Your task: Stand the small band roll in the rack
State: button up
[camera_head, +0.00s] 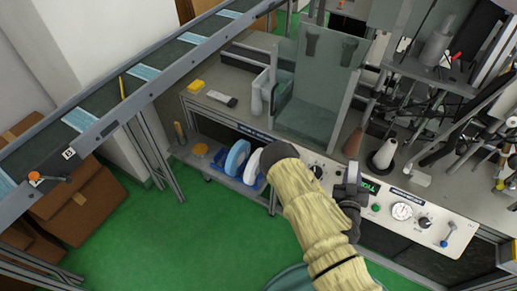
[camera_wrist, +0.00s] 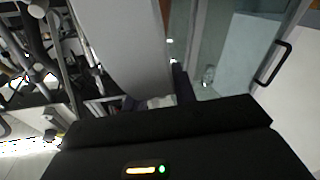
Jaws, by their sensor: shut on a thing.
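My gripper (camera_head: 351,188) is in front of the machine's control panel, to the right of my sleeved arm. It is shut on a small pale roll (camera_head: 352,174), seen nearly edge-on and partly hidden by the dark jaws. In the wrist view a whitish patch of the roll (camera_wrist: 161,101) shows beyond my dark gripper body. The blue rack (camera_head: 227,172) is on the low shelf at the left, apart from my gripper. A blue-and-white roll (camera_head: 237,157) and a white roll (camera_head: 253,166) stand upright in it. My arm hides the area right of the rack.
The control panel (camera_head: 459,226) has knobs, a gauge and a small display. A white cone spool (camera_head: 384,155) stands behind it. A conveyor (camera_head: 140,73) with blue masks runs along the left. Green floor (camera_head: 185,235) is clear in front of the shelf.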

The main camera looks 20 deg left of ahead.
jog(key=r+m+h, duration=0.1)
jog(key=r, duration=0.1)
jog(key=w+r+m+h, duration=0.1)
jog(key=r+h, duration=0.1)
jog(key=r, duration=0.1)
jog(key=w+r+h, duration=0.1)
jog(key=r, duration=0.1)
jog(key=shift+a+r+m, duration=0.1)
jog(key=shift+r+m, duration=0.1)
jog(key=shift+m, duration=0.2)
jog(key=shift+r+m+g+h, duration=0.3)
jog(key=shift+r+g+h, duration=0.1)
jog(key=shift+r, duration=0.1)
jog(key=shift+f, duration=0.1)
